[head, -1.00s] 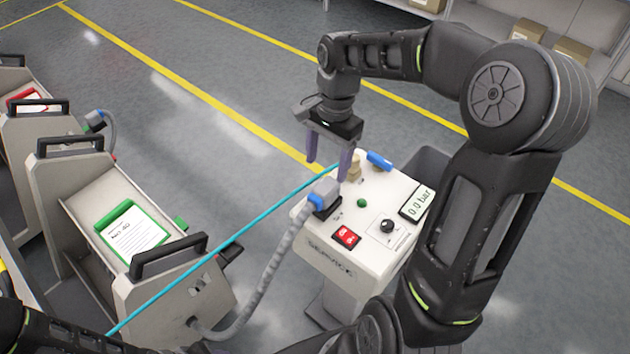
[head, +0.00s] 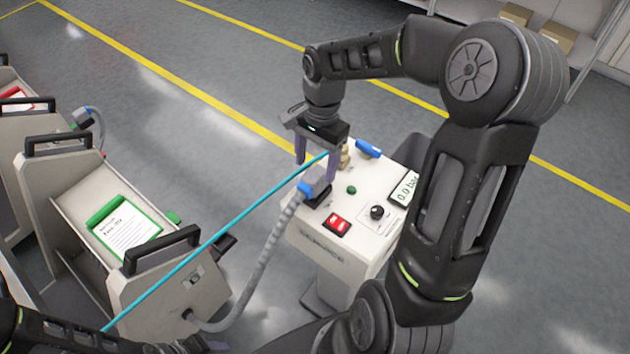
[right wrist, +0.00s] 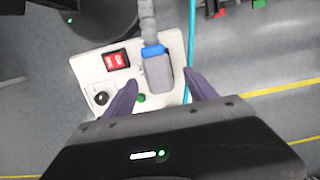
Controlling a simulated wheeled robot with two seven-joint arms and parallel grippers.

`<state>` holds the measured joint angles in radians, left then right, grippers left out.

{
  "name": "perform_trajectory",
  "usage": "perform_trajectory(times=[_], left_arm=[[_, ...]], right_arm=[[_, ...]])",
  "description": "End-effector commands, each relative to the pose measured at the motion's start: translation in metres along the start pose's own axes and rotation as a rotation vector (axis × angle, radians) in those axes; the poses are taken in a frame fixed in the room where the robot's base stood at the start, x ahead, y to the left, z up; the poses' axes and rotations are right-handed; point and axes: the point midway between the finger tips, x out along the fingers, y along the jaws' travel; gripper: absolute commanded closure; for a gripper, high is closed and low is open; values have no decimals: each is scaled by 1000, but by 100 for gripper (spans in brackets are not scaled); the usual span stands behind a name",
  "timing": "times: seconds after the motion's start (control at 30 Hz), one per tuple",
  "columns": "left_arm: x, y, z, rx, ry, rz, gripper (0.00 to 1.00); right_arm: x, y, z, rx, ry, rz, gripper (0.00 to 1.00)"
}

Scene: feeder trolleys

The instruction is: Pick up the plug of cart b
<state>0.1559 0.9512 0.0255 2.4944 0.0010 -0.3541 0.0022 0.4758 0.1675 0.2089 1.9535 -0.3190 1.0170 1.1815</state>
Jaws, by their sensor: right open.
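A grey plug with a blue collar (head: 305,188) sits on top of the white service box (head: 322,243). Its grey ribbed hose (head: 262,262) runs down to the nearer cart with the green-framed card (head: 125,228); I cannot read a cart letter. My right gripper (head: 316,182) is open and pointing down at the plug, with one finger partly covering it in the head view. In the right wrist view, the plug (right wrist: 158,70) lies between the open fingers (right wrist: 163,82), apparently untouched.
A teal line (head: 215,240) crosses from lower left to the box, close by the right fingers. The box top carries a red switch (head: 337,225), a black knob (head: 377,212), a green button and a pressure display. Another cart with a blue-collared plug (head: 80,120) stands at far left.

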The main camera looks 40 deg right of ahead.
Motion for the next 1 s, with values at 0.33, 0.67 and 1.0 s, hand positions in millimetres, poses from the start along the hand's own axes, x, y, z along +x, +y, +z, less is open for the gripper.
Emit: perform_trajectory(times=[0.33,0.67,1.0], left_arm=[[-9,2,1,-2,-2,-3,60],[-8,2,1,-2,-3,-3,60],[-8,2,1,-2,-3,-3,60]], right_arm=[[41,3,1,0,-2,2,35],[42,3,1,0,-1,1,35],[42,3,1,0,-1,1,41]])
